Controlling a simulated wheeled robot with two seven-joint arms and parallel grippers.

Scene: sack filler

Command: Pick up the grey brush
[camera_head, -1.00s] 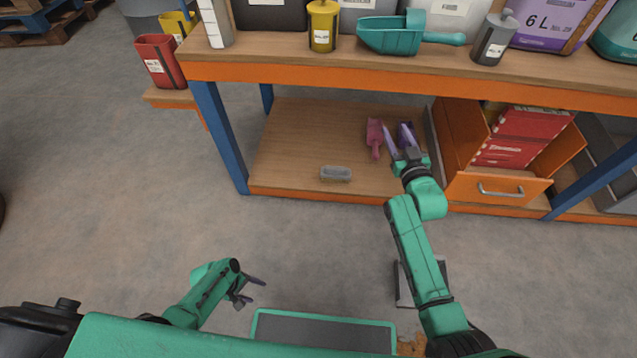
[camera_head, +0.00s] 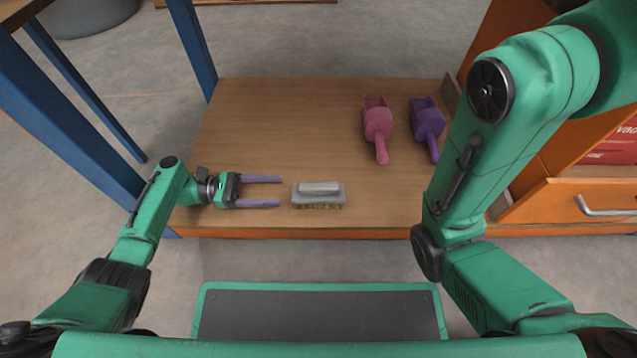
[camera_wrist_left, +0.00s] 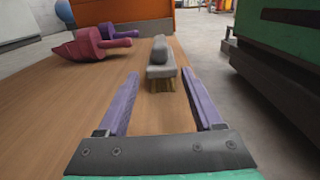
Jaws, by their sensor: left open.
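The grey brush (camera_head: 318,190) lies on the lower wooden shelf near its front edge, bristles down. It has a grey back and handle and tan bristles. My left gripper (camera_head: 280,191) is open just left of the brush, its two purple fingers pointing at the brush's near end with a small gap between. In the left wrist view the brush (camera_wrist_left: 161,66) stands ahead of the open left fingers (camera_wrist_left: 165,85), roughly centred between them. My right arm crosses the right side of the head view; its gripper is out of the frame.
A pink scoop (camera_head: 377,125) and a purple scoop (camera_head: 428,124) lie on the shelf (camera_head: 260,120) right of and behind the brush. A blue table leg (camera_head: 190,45) stands at the shelf's back left. An orange drawer unit (camera_head: 570,200) is at the right.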

